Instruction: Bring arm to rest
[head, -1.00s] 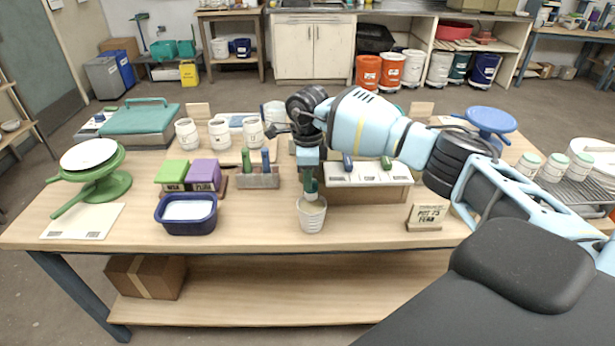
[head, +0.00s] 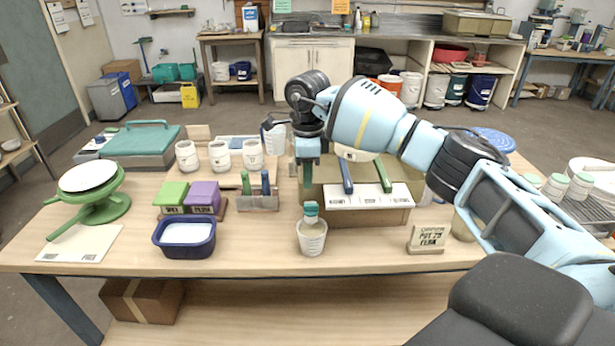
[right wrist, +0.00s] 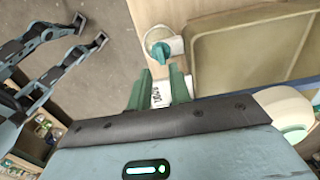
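My right arm (head: 375,118) reaches in from the right over the worktable (head: 270,254). A teal-topped item (head: 311,209) stands in the cup, just below the fingertips. In the right wrist view, the two green fingers (right wrist: 159,88) are apart with nothing between them. The teal top (right wrist: 160,52) and the cup (right wrist: 177,45) show beyond the tips, apart from them. My left gripper is in neither view.
A blue tub (head: 184,251) and a holder with upright tools (head: 257,203) are left. A small sign (head: 427,238) stands near the front edge. The front middle table is mostly clear.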

